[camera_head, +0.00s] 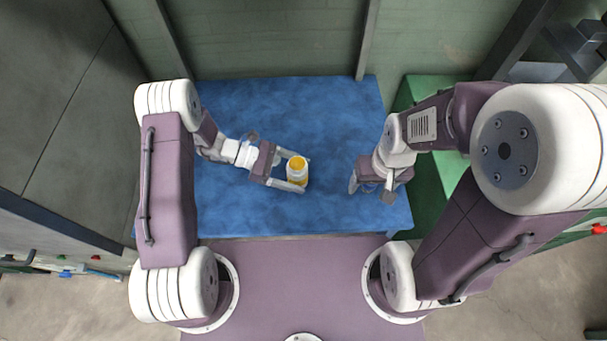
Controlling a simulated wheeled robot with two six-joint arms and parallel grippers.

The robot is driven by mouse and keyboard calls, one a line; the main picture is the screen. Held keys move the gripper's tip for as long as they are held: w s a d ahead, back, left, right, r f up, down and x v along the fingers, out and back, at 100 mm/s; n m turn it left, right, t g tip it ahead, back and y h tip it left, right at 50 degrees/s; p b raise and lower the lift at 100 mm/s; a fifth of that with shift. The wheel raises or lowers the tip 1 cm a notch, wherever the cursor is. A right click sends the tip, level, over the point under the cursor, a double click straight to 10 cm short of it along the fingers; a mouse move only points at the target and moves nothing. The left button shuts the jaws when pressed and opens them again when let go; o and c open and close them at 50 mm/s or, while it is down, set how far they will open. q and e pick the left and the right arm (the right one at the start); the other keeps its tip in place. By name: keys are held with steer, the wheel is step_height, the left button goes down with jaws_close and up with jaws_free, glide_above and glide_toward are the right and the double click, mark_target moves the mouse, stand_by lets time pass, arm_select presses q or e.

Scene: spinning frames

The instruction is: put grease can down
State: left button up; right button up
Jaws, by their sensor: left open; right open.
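The grease can (297,168) is a small white and yellow can with an orange-yellow top. It stands on the blue table (290,110), near its middle. My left gripper (302,174) is open, and its two fingers lie around the can, one on the far side and one on the near side. Whether a finger touches the can cannot be told. My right gripper (369,188) is open and empty over the right part of the table, apart from the can. Its fingers are partly hidden by its own wrist.
The far and left parts of the blue table are bare. A green surface (428,190) adjoins the table on the right, partly covered by my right arm. A greenish wall (270,40) with upright posts stands behind the table.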

arm_select(q)
steer(key=v, duration=1)
steer(key=shift+b, duration=0.35)
steer(key=shift+s, duration=0.1)
steer(key=s+a+m+y, duration=0.1)
steer(key=s+m+y, duration=0.3)
steer(key=s+a+m+g+y, duration=0.1)
steer(key=s+m+y, duration=0.1)
steer(key=s, duration=0.1)
steer(key=shift+s+a+r+y, duration=0.1)
steer(key=shift+a+r+y, duration=0.2)
steer(key=shift+a, duration=0.1)
steer(key=s+a+r+m+t+y, duration=0.3)
steer(key=a+m+y, duration=0.3)
steer(key=m, duration=0.3)
steer(key=shift+s+m+t, duration=0.25)
steer(key=shift+m+t, duration=0.05)
steer(key=shift+t, duration=0.6)
steer(key=shift+r, duration=0.15)
